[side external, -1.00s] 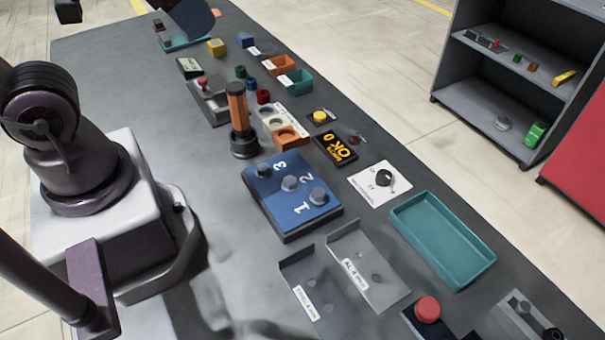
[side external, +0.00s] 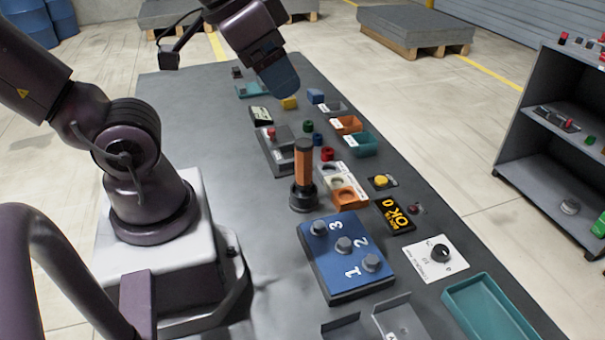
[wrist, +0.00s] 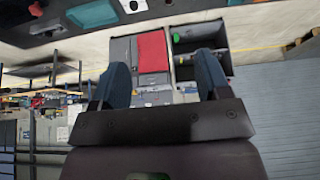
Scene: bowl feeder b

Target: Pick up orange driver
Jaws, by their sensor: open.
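The orange driver (side external: 303,165) stands upright in a dark round holder (side external: 303,197) near the middle of the table in the side view. Its orange handle with a black band points up. My gripper (side external: 281,84) is above the far part of the table, beyond the driver and higher than it, well apart from it. In the wrist view, its two blue-grey fingers (wrist: 163,82) are spread with nothing between them. The wrist camera faces the shelves and far room, and I cannot make out the driver there.
A blue block with numbered knobs (side external: 345,258) lies in front of the driver. An orange bin (side external: 349,197) and white label tray are to its right, a grey fixture (side external: 279,152) behind. A teal tray (side external: 490,312) is front right. Bare table lies left of the driver.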

